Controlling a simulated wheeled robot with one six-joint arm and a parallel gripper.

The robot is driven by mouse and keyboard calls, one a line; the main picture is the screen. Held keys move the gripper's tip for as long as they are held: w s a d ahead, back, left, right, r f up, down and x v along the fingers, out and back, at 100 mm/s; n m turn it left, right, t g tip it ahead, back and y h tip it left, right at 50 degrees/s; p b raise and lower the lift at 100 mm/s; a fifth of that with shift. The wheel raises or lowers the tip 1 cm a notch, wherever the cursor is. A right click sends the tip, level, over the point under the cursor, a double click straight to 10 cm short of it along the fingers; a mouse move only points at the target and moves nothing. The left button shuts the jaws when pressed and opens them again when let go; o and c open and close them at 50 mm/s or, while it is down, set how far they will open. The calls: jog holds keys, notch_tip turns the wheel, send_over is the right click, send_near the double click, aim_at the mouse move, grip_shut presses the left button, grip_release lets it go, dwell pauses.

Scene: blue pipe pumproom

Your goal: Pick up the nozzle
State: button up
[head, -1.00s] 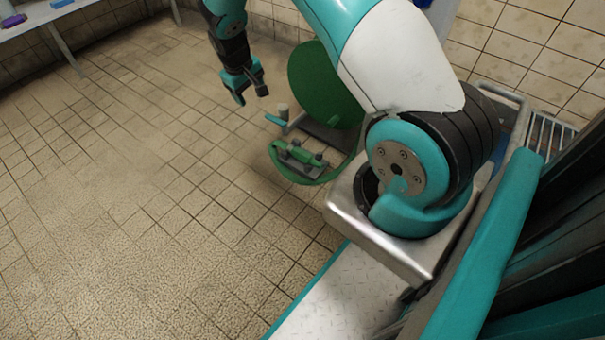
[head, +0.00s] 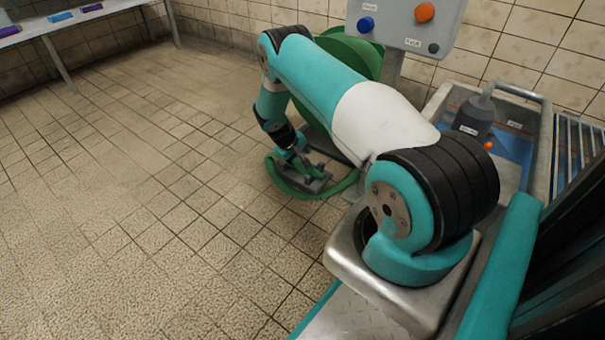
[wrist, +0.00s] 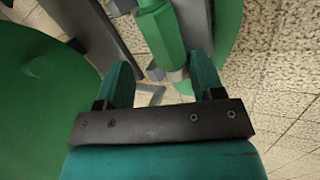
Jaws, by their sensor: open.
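The nozzle is a green, faceted piece (wrist: 160,38) with a grey metal part at its lower end, in the wrist view. My open gripper (wrist: 162,76) has its two teal fingers on either side of the nozzle's lower end, and the fingers do not close on it. Whether they touch it I cannot tell. In the head view my gripper (head: 300,163) is low over the grey holder (head: 318,182), and my arm and gripper hide most of the nozzle there.
A green hose (head: 345,185) loops round the holder on the tiled floor. A green reel (head: 352,48) stands behind my arm, with a grey control box (head: 405,22) above right. The floor at left is clear.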

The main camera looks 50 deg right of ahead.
jog(key=shift+x, duration=0.8)
jog(key=b+x, duration=0.5)
jog(key=shift+a+f, duration=0.1)
jog(key=shift+f, duration=0.1)
jog(key=shift+w+r, duration=0.1)
jog(key=shift+c, duration=0.3)
jog(key=c, duration=0.7)
